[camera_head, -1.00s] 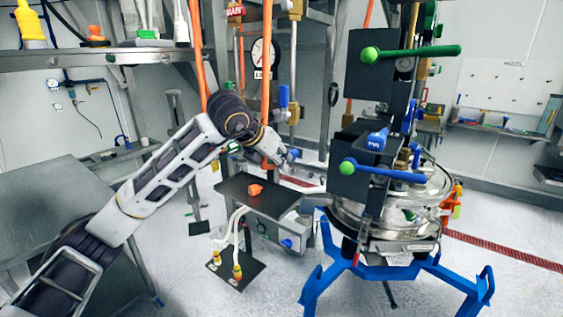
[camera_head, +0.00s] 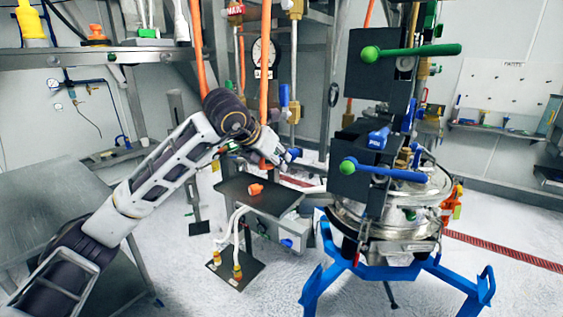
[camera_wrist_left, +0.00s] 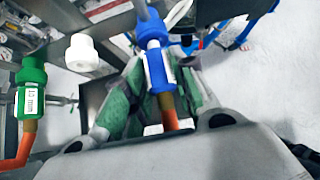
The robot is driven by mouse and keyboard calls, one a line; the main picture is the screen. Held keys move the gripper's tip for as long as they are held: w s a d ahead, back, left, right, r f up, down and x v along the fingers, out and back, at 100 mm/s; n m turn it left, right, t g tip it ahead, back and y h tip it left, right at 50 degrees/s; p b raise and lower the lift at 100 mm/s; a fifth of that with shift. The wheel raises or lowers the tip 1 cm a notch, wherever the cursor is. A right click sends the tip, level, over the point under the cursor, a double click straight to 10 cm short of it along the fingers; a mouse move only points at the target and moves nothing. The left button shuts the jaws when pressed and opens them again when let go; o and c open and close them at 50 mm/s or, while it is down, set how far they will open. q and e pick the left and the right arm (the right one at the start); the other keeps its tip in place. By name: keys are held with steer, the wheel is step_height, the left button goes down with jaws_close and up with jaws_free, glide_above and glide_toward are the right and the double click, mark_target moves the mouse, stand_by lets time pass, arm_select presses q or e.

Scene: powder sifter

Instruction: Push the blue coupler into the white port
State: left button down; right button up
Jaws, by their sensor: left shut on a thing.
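My left gripper (camera_head: 272,150) reaches in from the left, below the hanging orange hose. In the left wrist view its green-padded fingers (camera_wrist_left: 159,102) are shut on the blue coupler (camera_wrist_left: 161,74), which has a pale label and an orange hose at its near end. A white fitting, which looks like the white port (camera_wrist_left: 82,55), is left of the coupler and clear of it. Directly beyond the coupler is a narrow white end with a blue part (camera_wrist_left: 147,20); I cannot tell whether they touch. My right gripper is not in view.
A green coupler (camera_wrist_left: 31,76) on an orange hose hangs at the left of the wrist view. Below my gripper is a dark table (camera_head: 232,188) with an orange piece (camera_head: 255,189). The steel sifter (camera_head: 385,215) on its blue frame (camera_head: 330,272) stands to the right.

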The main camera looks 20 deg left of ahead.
mark_target(270, 164)
arm_select(q)
steer(key=shift+s+a+b, duration=0.3)
steer(key=shift+s+b, duration=0.3)
steer(key=shift+s, duration=0.3)
steer(key=shift+s, duration=0.1)
steer(key=shift+s+a+b, duration=0.25)
steer(key=shift+s+b, duration=0.15)
steer(key=shift+s, duration=0.15)
steer(key=shift+f, duration=0.15)
